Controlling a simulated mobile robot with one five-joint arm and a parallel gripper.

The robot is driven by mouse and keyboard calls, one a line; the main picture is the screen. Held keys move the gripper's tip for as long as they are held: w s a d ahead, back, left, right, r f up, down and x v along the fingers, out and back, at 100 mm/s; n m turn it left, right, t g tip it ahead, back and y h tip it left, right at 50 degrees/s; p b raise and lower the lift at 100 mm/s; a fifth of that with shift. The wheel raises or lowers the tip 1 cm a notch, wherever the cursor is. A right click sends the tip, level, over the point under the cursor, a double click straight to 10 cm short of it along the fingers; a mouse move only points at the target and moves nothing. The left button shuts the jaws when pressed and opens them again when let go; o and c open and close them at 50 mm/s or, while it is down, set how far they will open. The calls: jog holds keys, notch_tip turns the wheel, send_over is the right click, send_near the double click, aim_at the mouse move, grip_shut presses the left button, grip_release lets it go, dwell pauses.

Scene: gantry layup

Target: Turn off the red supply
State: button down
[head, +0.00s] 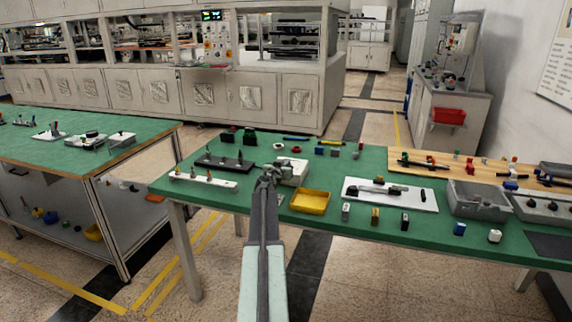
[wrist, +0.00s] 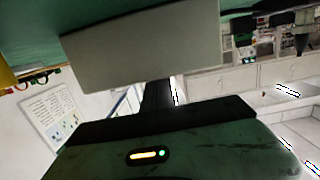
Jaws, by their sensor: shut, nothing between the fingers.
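My gripper (head: 268,172) is over the left front part of the green table in the head view. It is shut and empty. A white box (head: 295,172) stands right behind and beside it, partly hidden by the gripper; I cannot tell whether they touch. I cannot make out a supply marked red or any switch on it. In the wrist view a large plain pale grey block (wrist: 140,45) fills the upper middle, close to the camera. The gripper's fingertips are not clear there.
A yellow tray (head: 310,201) lies right of my gripper on the green table (head: 330,226). A white strip with pegs (head: 204,182) and a black strip (head: 224,163) lie to the left. A white board (head: 390,194) and a grey bin (head: 478,199) stand farther right.

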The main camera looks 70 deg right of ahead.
jog(key=r+p, duration=0.4)
jog(key=shift+w+d+r+p, duration=0.2)
jog(key=shift+r+p, duration=0.1)
jog(key=shift+r, duration=0.1)
jog(key=a+r+p, duration=0.2)
jog(key=a, duration=0.7)
jog(key=shift+s+a+r+p, duration=0.15)
jog(key=shift+s+r+p, duration=0.25)
jog(key=shift+s, duration=0.05)
